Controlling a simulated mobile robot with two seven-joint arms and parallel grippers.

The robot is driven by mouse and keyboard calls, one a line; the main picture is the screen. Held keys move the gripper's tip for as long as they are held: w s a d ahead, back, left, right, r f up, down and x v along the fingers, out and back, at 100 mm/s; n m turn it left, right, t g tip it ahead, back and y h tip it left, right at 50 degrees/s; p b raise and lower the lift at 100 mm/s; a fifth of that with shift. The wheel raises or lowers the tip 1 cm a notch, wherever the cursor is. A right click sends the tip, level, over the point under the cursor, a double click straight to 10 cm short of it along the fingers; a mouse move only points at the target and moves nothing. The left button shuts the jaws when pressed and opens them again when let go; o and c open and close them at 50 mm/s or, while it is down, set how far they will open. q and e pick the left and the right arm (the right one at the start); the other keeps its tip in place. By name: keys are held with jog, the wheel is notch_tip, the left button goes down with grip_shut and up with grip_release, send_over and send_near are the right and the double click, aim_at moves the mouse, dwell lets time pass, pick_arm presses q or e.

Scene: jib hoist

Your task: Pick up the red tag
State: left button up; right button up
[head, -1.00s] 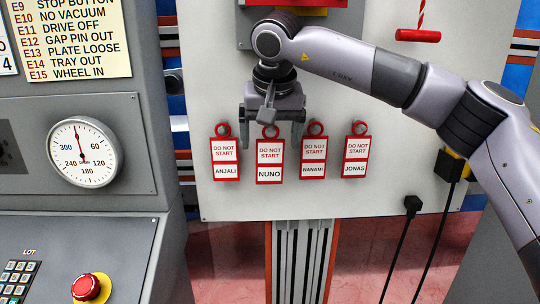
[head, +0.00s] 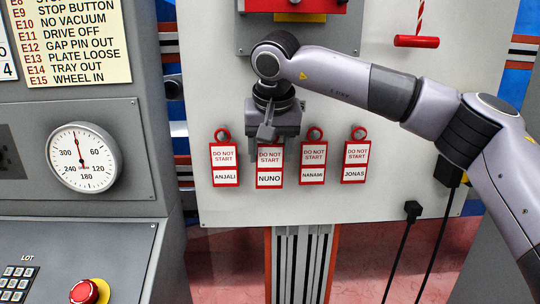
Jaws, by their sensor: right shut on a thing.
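Four red-and-white "DO NOT START" tags hang in a row on the pale board: ANJALI (head: 224,165), NUNO (head: 270,167), NANAMI (head: 313,165) and JONAS (head: 355,163). My right gripper (head: 270,143) points down at the NUNO tag and is shut on its upper part. The gripper hides the NUNO tag's ring and top edge. Rings show above the ANJALI, NANAMI and JONAS tags. My left gripper is not in view.
A grey console with a dial (head: 84,157) and a red button (head: 88,291) stands at the left. A red handle (head: 416,41) hangs at the upper right. Black cables (head: 411,235) hang at the lower right. The board (head: 400,195) is bare below the tags.

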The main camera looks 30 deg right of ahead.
jog(key=shift+r, duration=0.15)
jog(key=s+a+b, duration=0.2)
jog(key=s+a, duration=0.1)
jog(key=s, duration=0.5)
jog(key=s+a+b, duration=0.2)
jog(key=s+a, duration=0.1)
jog(key=s, duration=0.5)
jog(key=shift+s+a, duration=0.3)
jog(key=shift+s, duration=0.1)
